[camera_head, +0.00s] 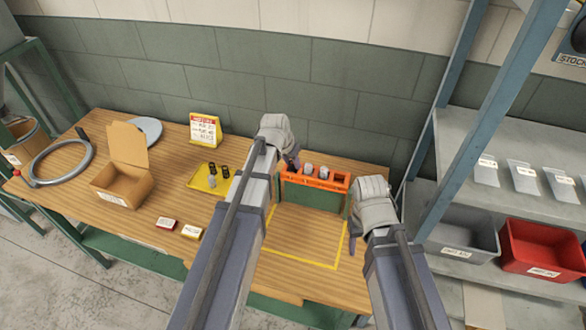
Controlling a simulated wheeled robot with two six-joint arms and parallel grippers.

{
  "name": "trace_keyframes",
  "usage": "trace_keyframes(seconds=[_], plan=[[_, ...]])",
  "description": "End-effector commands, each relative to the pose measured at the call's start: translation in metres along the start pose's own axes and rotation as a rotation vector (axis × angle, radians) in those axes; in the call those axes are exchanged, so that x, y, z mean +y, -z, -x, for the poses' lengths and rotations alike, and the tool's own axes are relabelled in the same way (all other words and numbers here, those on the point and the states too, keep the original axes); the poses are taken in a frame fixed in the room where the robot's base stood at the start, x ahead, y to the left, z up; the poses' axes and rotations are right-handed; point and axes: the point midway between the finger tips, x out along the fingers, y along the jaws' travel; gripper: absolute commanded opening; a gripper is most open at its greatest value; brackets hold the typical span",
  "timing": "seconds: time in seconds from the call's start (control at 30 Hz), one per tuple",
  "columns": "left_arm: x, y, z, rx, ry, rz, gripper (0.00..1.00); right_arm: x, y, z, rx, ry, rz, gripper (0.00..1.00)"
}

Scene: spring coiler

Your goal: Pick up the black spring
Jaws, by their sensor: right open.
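A yellow tray (199,184) lies on the wooden table at the middle left. On it stand two small dark cylinders that look like black springs (225,172), with a lighter grey one (212,181) in front. My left gripper (293,163) is at the left end of an orange rack (315,183), to the right of the tray; its fingers are mostly hidden by my wrist. My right gripper (352,228) is open, pointing down near the table's right side, right of the rack. Both grippers are apart from the tray.
An open cardboard box (122,186), a grey ring (60,161), a grey disc (147,130) and a yellow sign (205,129) are on the left. Shelving with red (541,252) and grey bins (463,240) stands right.

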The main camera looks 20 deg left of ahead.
Motion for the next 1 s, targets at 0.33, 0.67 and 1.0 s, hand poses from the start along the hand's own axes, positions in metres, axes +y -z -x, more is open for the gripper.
trace_keyframes(seconds=[0.33,0.67,1.0], plan=[[0.0,0.0,0.0,0.0,0.0,0.0,0.0,0.0,0.0,0.0,0.0,0.0,0.0,0.5],[0.0,0.0,0.0,0.0,0.0,0.0,0.0,0.0,0.0,0.0,0.0,0.0,0.0,0.5],[0.0,0.008,0.019,0.0,0.0,0.0,0.0,0.002,-0.001,0.021,0.0,0.001,-0.004,0.5]])
